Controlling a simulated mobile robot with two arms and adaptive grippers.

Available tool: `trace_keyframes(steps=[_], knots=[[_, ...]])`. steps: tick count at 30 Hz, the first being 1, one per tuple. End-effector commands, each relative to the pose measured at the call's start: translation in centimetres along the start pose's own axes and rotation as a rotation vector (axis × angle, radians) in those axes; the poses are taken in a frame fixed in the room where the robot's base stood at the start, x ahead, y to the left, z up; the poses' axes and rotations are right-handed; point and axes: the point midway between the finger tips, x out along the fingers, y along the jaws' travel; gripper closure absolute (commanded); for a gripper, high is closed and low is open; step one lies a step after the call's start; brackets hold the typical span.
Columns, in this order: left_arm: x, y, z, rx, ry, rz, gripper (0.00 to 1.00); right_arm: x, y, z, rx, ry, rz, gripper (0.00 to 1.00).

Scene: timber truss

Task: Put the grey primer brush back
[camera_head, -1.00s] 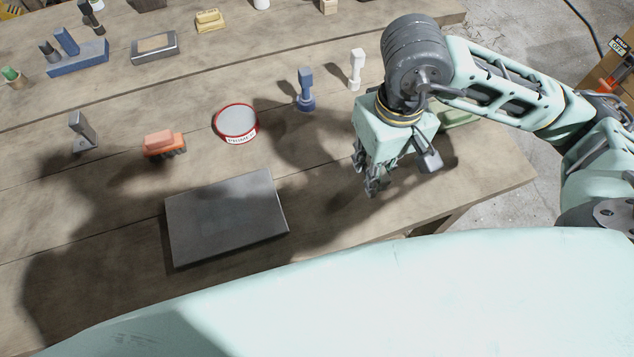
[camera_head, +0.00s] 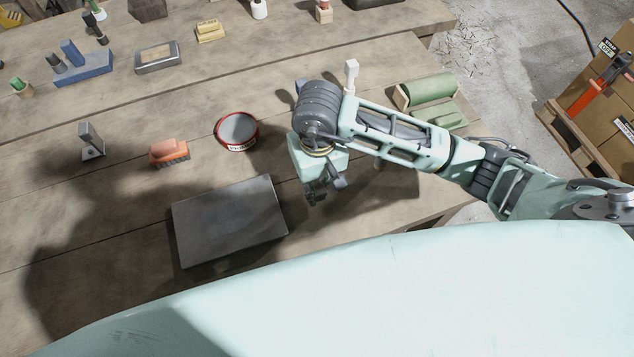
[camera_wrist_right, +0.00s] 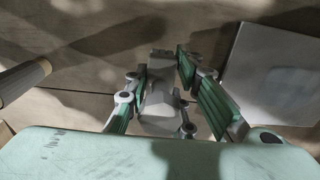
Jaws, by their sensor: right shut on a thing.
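My right gripper (camera_head: 315,196) points down above the table, right of the primer tin and beyond the grey slab's right corner. In the right wrist view its fingers are closed around a grey piece (camera_wrist_right: 160,103), which looks like the grey primer brush; its lower end is not clear. The primer tin (camera_head: 237,130) has a red rim and grey contents and stands open-topped, left of the gripper. My left gripper is not in view.
The grey slab (camera_head: 228,222) lies in front, also in the wrist view (camera_wrist_right: 272,75). An orange-pink brush (camera_head: 169,152) and a grey metal piece (camera_head: 91,140) stand left. A white upright piece (camera_head: 351,76) is behind my arm. A green roll (camera_head: 428,90) lies right.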

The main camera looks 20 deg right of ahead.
Motion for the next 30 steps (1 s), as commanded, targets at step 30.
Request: trace_keyframes(steps=[30], knots=[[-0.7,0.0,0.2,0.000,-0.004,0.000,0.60,2.6,0.1,0.0,0.000,0.001,0.000,0.59]])
